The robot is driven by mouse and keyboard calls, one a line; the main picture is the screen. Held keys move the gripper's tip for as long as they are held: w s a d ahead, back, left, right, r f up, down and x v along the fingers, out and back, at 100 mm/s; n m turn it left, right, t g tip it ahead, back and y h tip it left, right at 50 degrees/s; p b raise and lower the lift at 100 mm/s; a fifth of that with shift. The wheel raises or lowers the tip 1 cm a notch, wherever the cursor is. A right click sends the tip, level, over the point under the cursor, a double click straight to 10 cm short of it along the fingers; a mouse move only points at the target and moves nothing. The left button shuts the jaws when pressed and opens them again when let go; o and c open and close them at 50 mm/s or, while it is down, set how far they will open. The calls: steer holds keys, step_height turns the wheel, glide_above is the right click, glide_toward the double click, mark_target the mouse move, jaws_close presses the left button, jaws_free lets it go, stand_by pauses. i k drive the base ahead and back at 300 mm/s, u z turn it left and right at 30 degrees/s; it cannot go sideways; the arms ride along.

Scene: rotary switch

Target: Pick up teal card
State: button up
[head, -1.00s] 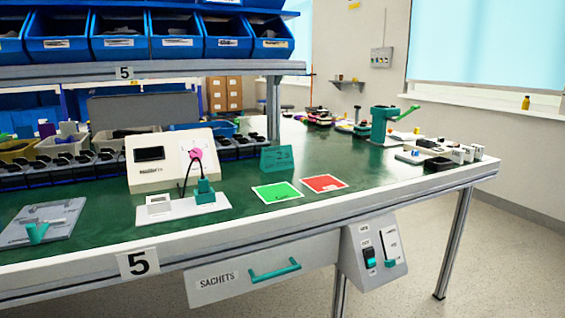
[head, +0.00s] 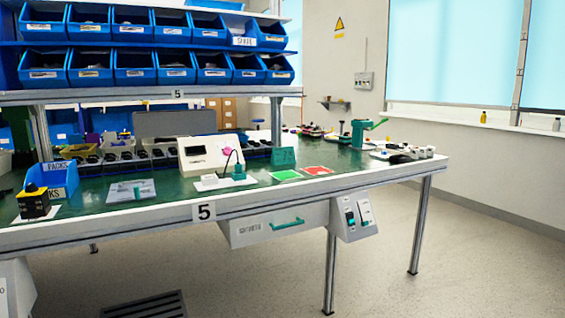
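The teal card (head: 283,156) stands upright on the green bench top (head: 95,197), behind the green sheet (head: 286,175) and to the right of the white device (head: 212,152). Any writing on it is too small to read at this distance. Nothing is seen touching it from the front. My gripper is not in view.
A red sheet (head: 318,170) lies beside the green one. A teal plug block (head: 239,172) with a black cable stands left of the card. Blue bins (head: 155,66) fill shelves above. A drawer (head: 275,224) and switch box (head: 354,216) hang under the front edge. Floor at right is clear.

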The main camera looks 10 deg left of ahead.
mark_target(284, 154)
steer(key=z, duration=0.6)
steer(key=i, duration=0.8)
steer(key=z, duration=0.55)
steer(key=i, duration=0.9)
steer(key=u, duration=0.9)
steer(key=i, duration=0.75)
steer(key=u, duration=0.8)
